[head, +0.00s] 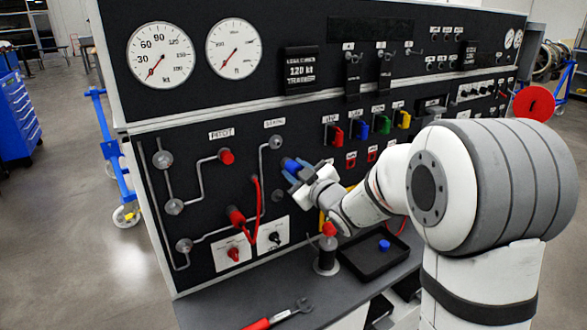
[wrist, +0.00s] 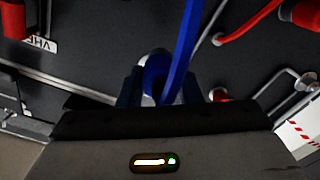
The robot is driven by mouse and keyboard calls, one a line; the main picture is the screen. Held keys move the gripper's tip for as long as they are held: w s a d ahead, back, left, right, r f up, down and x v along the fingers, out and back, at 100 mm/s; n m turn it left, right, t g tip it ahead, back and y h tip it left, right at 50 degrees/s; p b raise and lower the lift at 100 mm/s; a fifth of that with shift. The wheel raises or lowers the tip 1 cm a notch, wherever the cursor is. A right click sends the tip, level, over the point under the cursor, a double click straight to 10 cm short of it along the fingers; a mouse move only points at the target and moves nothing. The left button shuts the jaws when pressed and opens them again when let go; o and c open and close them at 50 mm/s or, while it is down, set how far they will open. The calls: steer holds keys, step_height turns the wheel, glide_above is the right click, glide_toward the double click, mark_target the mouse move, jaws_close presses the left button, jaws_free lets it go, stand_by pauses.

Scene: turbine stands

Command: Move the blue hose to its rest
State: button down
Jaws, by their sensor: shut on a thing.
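My gripper (head: 296,172) is shut on the blue hose's end in front of the black panel, right of the STATIC line. The blue hose (head: 289,163) shows only as a short blue piece at the jaws in the head view. In the wrist view the hose (wrist: 184,45) runs up from between the fingers of my gripper (wrist: 160,92) as a blue band. The rest of its length is hidden. I cannot tell whether its end touches a fitting. I cannot make out which part is its rest.
A red hose (head: 258,205) hangs left of my gripper. Coloured parts (head: 361,129) line the panel to the right.

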step_height(320, 180, down, 14)
steer(key=s+d+b, duration=0.1)
steer(key=s+b, duration=0.1)
steer(key=b, duration=1)
steer(key=x, duration=0.4)
steer(key=shift+w+a+r+p, duration=0.15)
steer(key=shift+w+r+p, duration=0.05)
steer(key=shift+w+p, duration=0.2)
steer(key=shift+w+a+b, duration=0.25)
steer(key=shift+w+b, duration=0.05)
steer(key=shift+b, duration=0.7)
steer(key=shift+w+a+b, duration=0.2)
steer(key=shift+w+b, duration=0.1)
steer(key=shift+b, duration=0.05)
steer(key=shift+w+a+r, duration=0.15)
steer(key=shift+w, duration=0.05)
steer(key=shift+a+r+b, duration=0.1)
steer(key=shift+r+b, duration=0.15)
steer(key=shift+b, duration=0.15)
